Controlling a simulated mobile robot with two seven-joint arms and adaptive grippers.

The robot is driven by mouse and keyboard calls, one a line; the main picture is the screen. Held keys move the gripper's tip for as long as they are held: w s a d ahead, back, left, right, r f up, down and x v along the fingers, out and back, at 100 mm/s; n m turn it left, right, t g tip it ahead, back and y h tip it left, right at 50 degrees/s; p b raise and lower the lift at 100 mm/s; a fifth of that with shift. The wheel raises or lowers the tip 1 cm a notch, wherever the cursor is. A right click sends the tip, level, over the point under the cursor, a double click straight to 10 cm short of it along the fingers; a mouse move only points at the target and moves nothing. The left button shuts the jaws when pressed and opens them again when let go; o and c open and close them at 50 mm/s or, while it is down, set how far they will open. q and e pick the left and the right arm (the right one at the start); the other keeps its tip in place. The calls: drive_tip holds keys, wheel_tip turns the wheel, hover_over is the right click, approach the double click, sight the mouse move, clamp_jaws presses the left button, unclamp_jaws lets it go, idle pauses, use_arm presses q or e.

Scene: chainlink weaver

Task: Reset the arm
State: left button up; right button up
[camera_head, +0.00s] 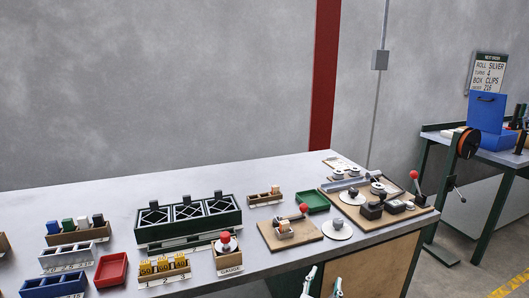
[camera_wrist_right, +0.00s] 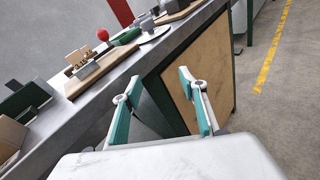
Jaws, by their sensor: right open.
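My right gripper (camera_head: 323,281) shows at the bottom of the head view, in front of the workbench's near edge. In the right wrist view the gripper (camera_wrist_right: 159,76) has its two green-padded fingers spread apart with nothing between them. It is outside the bench (camera_head: 285,173), beside the wooden side panel. My left gripper is not in view.
The bench holds a dark green three-bay rack (camera_head: 188,221), a red tray (camera_head: 111,270), a gauge block with a red knob (camera_head: 226,246) and a lever fixture on a wooden board (camera_head: 290,232). A second bench with a blue box (camera_head: 487,113) stands at right. Open floor lies right of the bench.

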drive_tip(key=s+f+m+g+y, duration=0.5)
drive_tip(key=s+f+m, duration=0.6)
drive_tip(key=s+f, duration=0.6)
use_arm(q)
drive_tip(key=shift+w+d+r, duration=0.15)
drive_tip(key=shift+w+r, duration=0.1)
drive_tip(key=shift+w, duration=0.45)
use_arm(e)
drive_tip(key=s+d+f+m+y, duration=0.3)
drive_tip(key=s+m+y, duration=0.1)
drive_tip(key=s+m, duration=0.8)
drive_tip(key=shift+d+m+t, duration=0.2)
drive_tip(key=shift+m+t, duration=0.1)
drive_tip(key=shift+m, duration=0.5)
drive_tip(key=shift+f, duration=0.1)
